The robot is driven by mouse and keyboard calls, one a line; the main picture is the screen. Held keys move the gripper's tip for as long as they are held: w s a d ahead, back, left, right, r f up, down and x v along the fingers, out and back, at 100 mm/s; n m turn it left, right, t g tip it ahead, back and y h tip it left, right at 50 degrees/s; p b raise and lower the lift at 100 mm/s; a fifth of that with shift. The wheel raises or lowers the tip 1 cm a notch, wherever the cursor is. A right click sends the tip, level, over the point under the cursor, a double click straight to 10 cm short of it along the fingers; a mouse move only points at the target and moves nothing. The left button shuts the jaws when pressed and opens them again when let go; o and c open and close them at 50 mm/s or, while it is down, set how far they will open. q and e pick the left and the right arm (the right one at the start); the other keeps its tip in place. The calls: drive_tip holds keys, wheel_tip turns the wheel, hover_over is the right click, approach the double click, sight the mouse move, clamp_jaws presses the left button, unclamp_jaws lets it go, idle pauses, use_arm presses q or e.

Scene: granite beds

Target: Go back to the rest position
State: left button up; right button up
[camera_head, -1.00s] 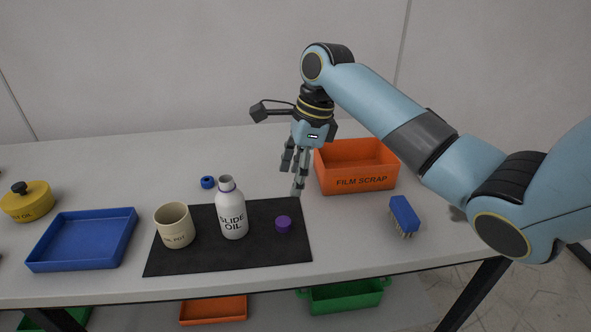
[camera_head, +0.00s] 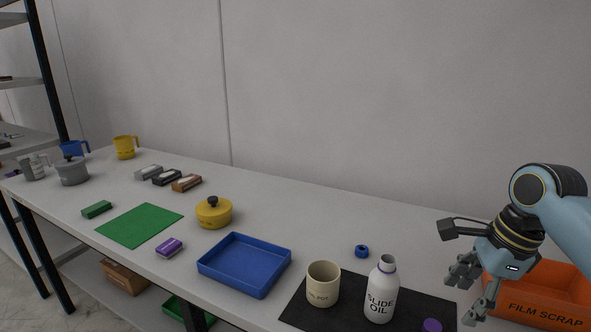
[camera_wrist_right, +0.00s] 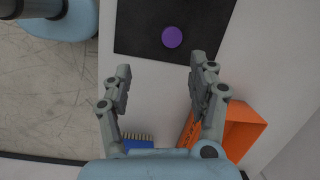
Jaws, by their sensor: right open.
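My right gripper (camera_head: 472,297) is open and empty, above the table at the right of the head view, between the black mat (camera_head: 300,305) and the orange FILM SCRAP bin (camera_head: 545,310). In the right wrist view its two fingers (camera_wrist_right: 160,85) stand apart with bare table between them. A purple cap (camera_wrist_right: 172,37) lies on the mat beyond the fingertips; it also shows at the bottom of the head view (camera_head: 432,325). The white SLIDE OIL bottle (camera_head: 381,292) stands upright on the mat, beside a cream cup (camera_head: 323,284). My left gripper is not in view.
A blue ring (camera_head: 362,251) lies behind the mat. A blue tray (camera_head: 245,265), yellow lidded pot (camera_head: 214,213) and green mat (camera_head: 140,225) are farther left. A blue brush (camera_wrist_right: 138,144) lies near the orange bin in the wrist view. The table's back middle is clear.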

drive_tip(key=s+a+r+n+t+h, duration=0.1)
drive_tip(key=s+a+n+h, duration=0.15)
drive_tip(key=s+n, duration=0.85)
drive_tip(key=s+a+r+n+t+h, duration=0.1)
drive_tip(key=s+a+n, duration=0.2)
drive_tip(key=s+n, duration=0.8)
wheel_tip(320, 180, down, 32)
drive_tip(key=s+d+g+b, duration=0.1)
drive_tip(key=d+b, duration=0.2)
drive_tip(key=b, duration=0.4)
drive_tip(key=s+f+g+b, duration=0.1)
drive_tip(key=s+f+b, duration=0.3)
drive_tip(key=s+f, duration=0.5)
drive_tip(key=s+d+f+b, duration=0.1)
drive_tip(key=s+f+b, duration=0.2)
drive_tip(key=s+f, duration=0.7)
wheel_tip(320, 180, down, 7)
drive_tip(key=shift+s+r+g+y+b, duration=0.2)
drive_tip(key=shift+s+g+y+b, duration=0.1)
drive_tip(key=shift+g+y+b, duration=0.1)
